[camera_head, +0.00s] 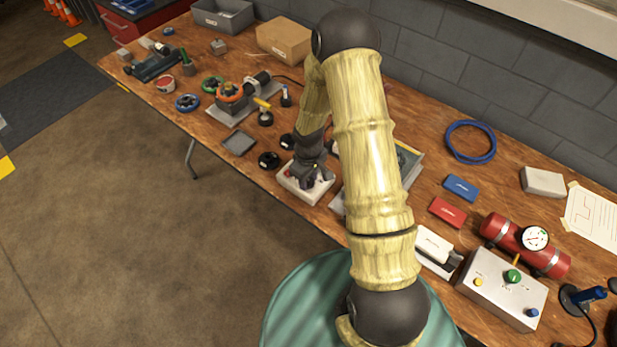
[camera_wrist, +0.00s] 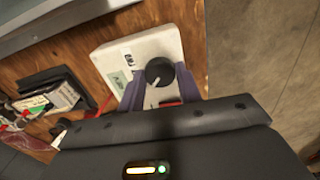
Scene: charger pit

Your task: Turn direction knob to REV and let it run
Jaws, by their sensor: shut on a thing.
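A white control box (camera_head: 296,190) sits near the front edge of the wooden bench, under my gripper (camera_head: 311,179). In the wrist view the box (camera_wrist: 113,54) carries small labels, too small to read. A round black knob (camera_wrist: 159,71) with a pale pointer line stands on it. The line points toward the lower left in that view. My gripper (camera_wrist: 160,80) has its purple fingers on either side of the knob and is shut on it. Something red (camera_wrist: 172,103) shows just below the knob, partly hidden by my gripper.
A dark round knob (camera_head: 269,160) and a small grey tray (camera_head: 239,142) lie left of the box. Right of my arm are a blue case (camera_head: 461,188), a red case (camera_head: 448,212), a red cylinder with a gauge (camera_head: 553,260) and a metal button box (camera_head: 490,293).

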